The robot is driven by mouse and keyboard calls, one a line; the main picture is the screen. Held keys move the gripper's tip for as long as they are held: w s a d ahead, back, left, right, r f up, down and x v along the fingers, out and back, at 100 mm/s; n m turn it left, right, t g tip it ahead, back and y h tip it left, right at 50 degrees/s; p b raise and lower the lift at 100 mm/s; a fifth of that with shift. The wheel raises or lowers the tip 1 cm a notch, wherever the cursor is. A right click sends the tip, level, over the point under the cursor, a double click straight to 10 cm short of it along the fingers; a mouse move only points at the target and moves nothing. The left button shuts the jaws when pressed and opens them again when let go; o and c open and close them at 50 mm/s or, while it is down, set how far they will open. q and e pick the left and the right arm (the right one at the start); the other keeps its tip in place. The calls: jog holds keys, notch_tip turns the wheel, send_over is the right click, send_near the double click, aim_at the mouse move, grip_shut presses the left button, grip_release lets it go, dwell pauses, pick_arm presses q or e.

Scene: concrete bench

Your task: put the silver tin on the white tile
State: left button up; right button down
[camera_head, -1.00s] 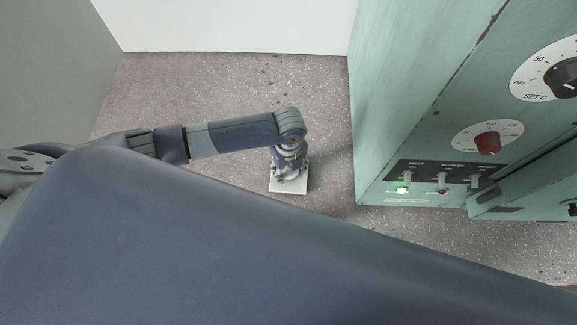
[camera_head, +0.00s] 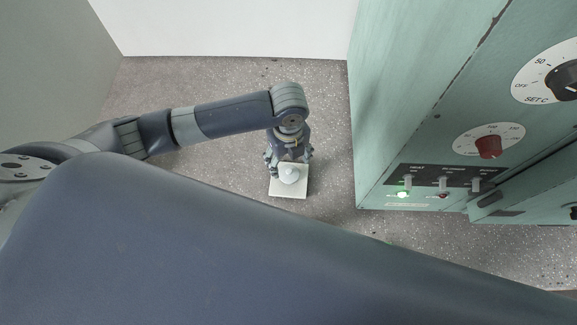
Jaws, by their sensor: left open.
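The white tile (camera_head: 289,192) lies flat on the speckled bench. The silver tin (camera_head: 289,173), seen from above as a small pale round top, stands within the tile's outline, towards its far side. My left gripper (camera_head: 288,162) is open at the far side of the tin, with its fingers on either side. The gripper hides part of the tin and the far edge of the tile. Whether a finger still touches the tin cannot be told. My right gripper is not in view.
A green cabinet (camera_head: 400,120) with dials, switches and a lit green lamp stands to the right of the tile. A white wall (camera_head: 235,25) closes the back. Bare bench (camera_head: 200,85) lies beyond my left arm and between tile and cabinet.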

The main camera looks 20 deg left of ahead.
pick_arm(q)
jog(key=shift+r, duration=1.7)
